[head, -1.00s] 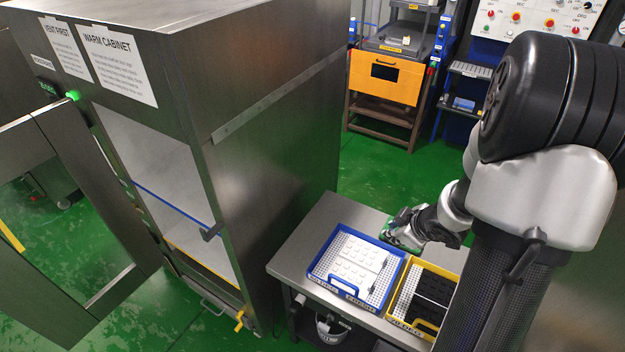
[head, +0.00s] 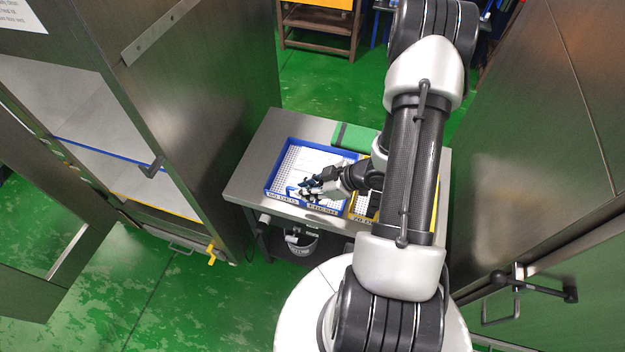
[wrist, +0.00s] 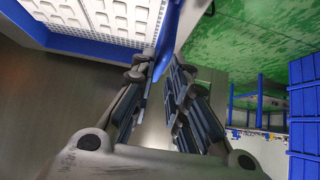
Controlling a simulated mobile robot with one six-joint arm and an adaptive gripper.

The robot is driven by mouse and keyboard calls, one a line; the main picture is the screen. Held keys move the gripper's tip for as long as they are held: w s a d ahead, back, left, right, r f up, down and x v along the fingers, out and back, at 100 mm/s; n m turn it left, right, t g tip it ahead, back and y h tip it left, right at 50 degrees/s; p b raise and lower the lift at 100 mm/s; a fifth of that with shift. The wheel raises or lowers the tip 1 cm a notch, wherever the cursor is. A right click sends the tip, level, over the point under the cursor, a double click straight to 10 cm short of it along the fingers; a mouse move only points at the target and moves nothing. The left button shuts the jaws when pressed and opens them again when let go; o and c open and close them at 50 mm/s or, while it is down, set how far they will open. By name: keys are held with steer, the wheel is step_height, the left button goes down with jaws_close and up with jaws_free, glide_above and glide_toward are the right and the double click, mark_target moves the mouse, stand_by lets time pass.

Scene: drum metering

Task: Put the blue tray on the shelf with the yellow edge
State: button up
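The blue tray (head: 281,172) lies on the steel table, with white blocks on its white perforated inside. My gripper (head: 303,188) is over its front side, fingers pointing left. In the wrist view, my gripper (wrist: 165,70) is partly open, and a blue part of the tray (wrist: 170,42), seemingly its handle, lies at the gap between the fingertips. I see no clear grip on it. The shelf with the yellow edge (head: 172,211) is in the open cabinet at left, below a shelf with a blue edge (head: 95,154).
A yellow tray (head: 357,207) stands right of the blue one, partly hidden by my arm. A green item (head: 352,138) lies at the table's back. The cabinet's side wall (head: 190,110) rises left of the table (head: 246,180). A bucket (head: 300,244) is below.

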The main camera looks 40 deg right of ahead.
mark_target(294, 201)
steer(key=b+x, duration=0.2)
steer(key=x, duration=0.5)
steer(key=shift+d+b, duration=0.15)
steer(key=shift+b, duration=0.25)
steer(key=shift+c, duration=0.4)
jaws_close()
steer(key=shift+r, duration=0.1)
